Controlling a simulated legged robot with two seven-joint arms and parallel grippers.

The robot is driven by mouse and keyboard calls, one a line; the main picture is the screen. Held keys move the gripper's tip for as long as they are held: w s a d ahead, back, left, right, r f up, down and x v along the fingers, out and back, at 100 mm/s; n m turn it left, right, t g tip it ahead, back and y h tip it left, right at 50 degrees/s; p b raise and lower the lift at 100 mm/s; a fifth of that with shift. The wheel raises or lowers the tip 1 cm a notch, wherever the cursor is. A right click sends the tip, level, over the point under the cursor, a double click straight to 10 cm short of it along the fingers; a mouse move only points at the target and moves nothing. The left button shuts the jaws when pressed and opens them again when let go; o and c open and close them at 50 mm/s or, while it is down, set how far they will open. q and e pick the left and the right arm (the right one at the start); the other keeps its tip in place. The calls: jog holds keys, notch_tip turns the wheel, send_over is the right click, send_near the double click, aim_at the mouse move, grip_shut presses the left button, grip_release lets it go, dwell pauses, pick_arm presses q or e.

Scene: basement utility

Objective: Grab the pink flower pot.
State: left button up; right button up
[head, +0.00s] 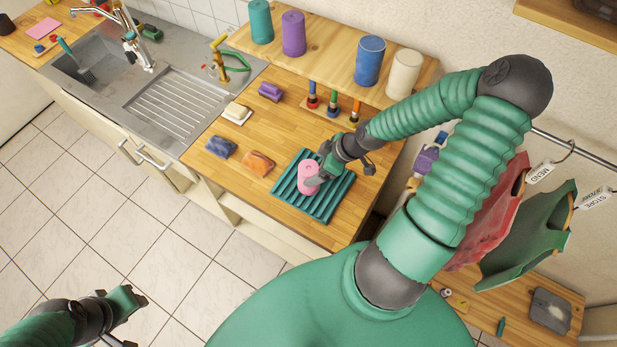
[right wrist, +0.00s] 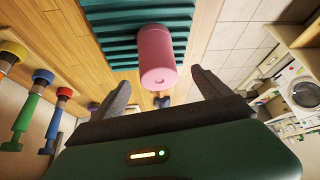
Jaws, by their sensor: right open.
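The pink flower pot (head: 308,177) is a small pink cylinder on a ribbed teal rack (head: 331,205) on the wooden counter. It also shows in the right wrist view (right wrist: 157,58), ahead of the fingers and roughly midway between them. My right gripper (head: 322,172) is right beside the pot in the head view. In the right wrist view its two fingers (right wrist: 162,90) are spread apart with nothing held; whether either touches the pot I cannot tell. My left gripper (head: 140,300) is over the tiled floor at the lower left, far from the pot; its jaw state is unclear.
On the counter (head: 290,112) are a blue sponge (head: 221,147), an orange sponge (head: 257,163), a soap dish (head: 237,112) and upright coloured tools (head: 333,105). Canisters stand on the shelf behind, including a blue one (head: 369,62). The sink (head: 130,75) is left.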

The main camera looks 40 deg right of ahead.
jog(key=p+x, duration=0.1)
jog(key=x, duration=0.7)
jog(key=shift+w+d+f+p, duration=0.1)
jog(key=shift+f+p, duration=0.2)
jog(key=shift+f, duration=0.4)
jog(key=shift+w+d+f, duration=0.1)
jog(key=shift+d, duration=0.05)
jog(key=c, duration=1.5)
